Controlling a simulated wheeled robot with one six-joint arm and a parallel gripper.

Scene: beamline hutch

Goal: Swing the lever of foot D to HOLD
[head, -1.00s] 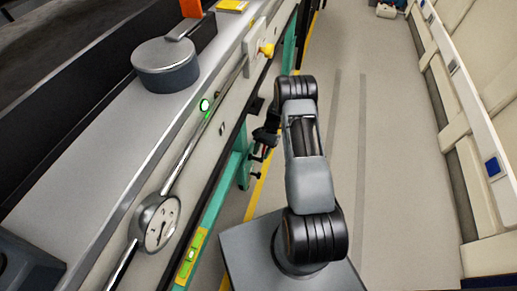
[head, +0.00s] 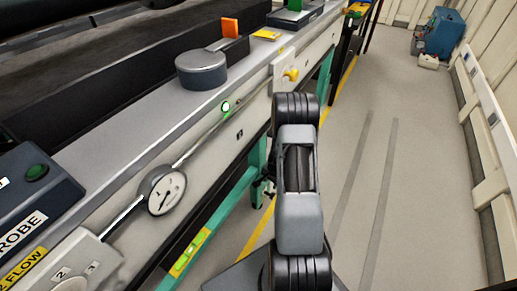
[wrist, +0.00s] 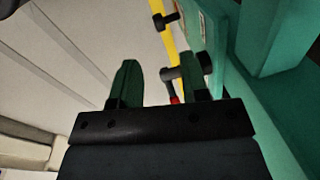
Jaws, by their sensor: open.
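In the wrist view my gripper (wrist: 158,76) is open, with its two dark green fingers apart and nothing between them held. A small lever with a red part (wrist: 174,98) shows just beyond and beside the right finger, partly hidden by it. Whether it touches the finger I cannot tell. Black round knobs or bolt ends (wrist: 166,20) stick out from the teal frame (wrist: 275,35) there. No foot letter or HOLD mark is readable. In the head view the teal leg (head: 257,165) stands under the bench, left of my arm, which hides most of my gripper.
The aisle floor (head: 415,150) to the right is clear; a blue machine (head: 438,35) stands far back.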

